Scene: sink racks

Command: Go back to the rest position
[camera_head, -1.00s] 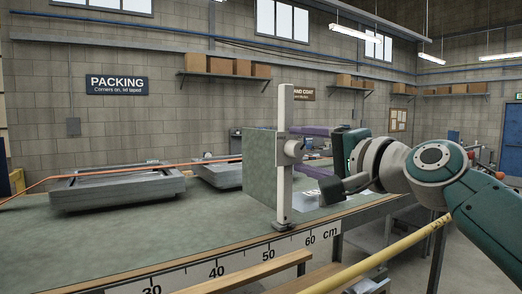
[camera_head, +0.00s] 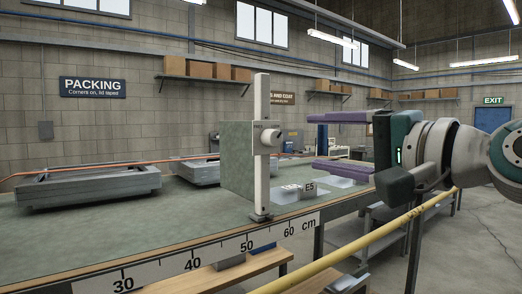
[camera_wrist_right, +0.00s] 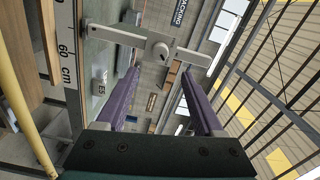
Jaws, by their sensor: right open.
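My right gripper (camera_head: 343,143) is at the right of the head view, with its two purple fingers spread apart and pointing left. Nothing is between the fingers. It is to the right of a pale upright post (camera_head: 262,185) with a clamp knob, which stands at the bench edge, and apart from it. In the right wrist view the purple fingers (camera_wrist_right: 160,85) are also apart, with the post (camera_wrist_right: 120,36) lying across the picture beyond them. My left gripper is in neither view.
The green bench top (camera_head: 120,228) has a ruler edge (camera_head: 190,264). A greenish upright block (camera_head: 236,150) stands behind the post. A label E5 (camera_head: 309,187) is on a clear holder. Grey frames (camera_head: 90,185) lie at the back left. A yellow rail (camera_head: 355,240) crosses in front.

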